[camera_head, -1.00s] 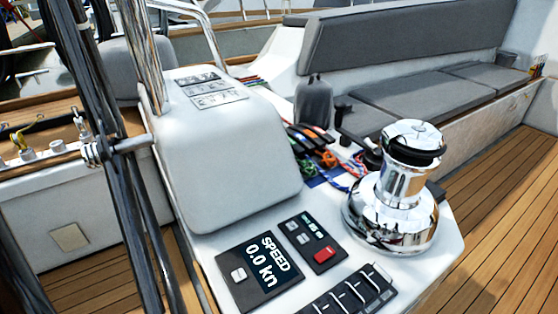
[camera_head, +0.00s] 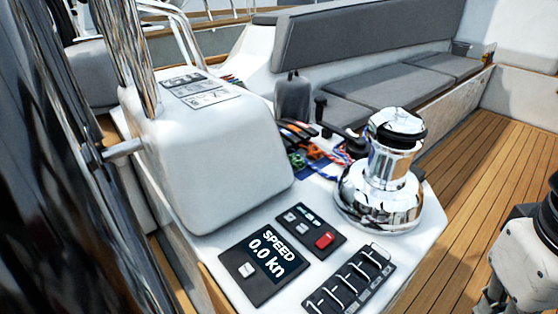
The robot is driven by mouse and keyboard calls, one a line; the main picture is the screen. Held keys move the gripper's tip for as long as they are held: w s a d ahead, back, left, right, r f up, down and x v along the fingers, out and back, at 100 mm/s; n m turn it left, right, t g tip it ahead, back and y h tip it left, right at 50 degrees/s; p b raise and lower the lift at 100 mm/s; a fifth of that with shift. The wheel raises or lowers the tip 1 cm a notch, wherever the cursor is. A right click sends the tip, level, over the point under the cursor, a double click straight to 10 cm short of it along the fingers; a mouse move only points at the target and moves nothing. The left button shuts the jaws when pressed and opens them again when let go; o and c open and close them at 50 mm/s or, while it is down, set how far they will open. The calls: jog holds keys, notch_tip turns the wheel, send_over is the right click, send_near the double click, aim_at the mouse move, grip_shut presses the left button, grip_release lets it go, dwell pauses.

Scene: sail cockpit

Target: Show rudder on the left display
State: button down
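A dark display (camera_head: 264,262) is set in the white console top at the lower middle. It reads "SPEED 0.0 kn". A small light square button (camera_head: 246,270) sits on the left part of its panel. No rudder reading shows on it. A part of my arm (camera_head: 525,255) shows at the right edge. My gripper's fingertips are not in view.
Right of the display is a panel with a red button (camera_head: 324,240) and small grey buttons. A row of switches (camera_head: 350,280) lies in front. A chrome winch (camera_head: 385,180) stands behind them. Dark glossy tubes (camera_head: 75,170) block the left side. Wooden deck (camera_head: 470,200) is open at right.

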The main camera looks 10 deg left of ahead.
jog(key=w+a+n+h, duration=0.3)
jog(key=w+n+h, duration=0.15)
jog(key=w, duration=0.35)
jog(key=n+t+p, duration=0.1)
jog(key=n+t, duration=0.6)
jog(key=n, duration=0.7)
send_over(248, 273)
notch_tip(248, 273, down, 10)
jog(key=shift+y, duration=0.25)
notch_tip(248, 273, down, 9)
jog(key=b, duration=0.6)
jog(key=shift+r+b, duration=0.2)
jog(key=shift+b, duration=0.1)
jog(key=shift+f, duration=0.1)
jog(key=shift+f+b, duration=0.3)
jog(key=shift+b, duration=0.1)
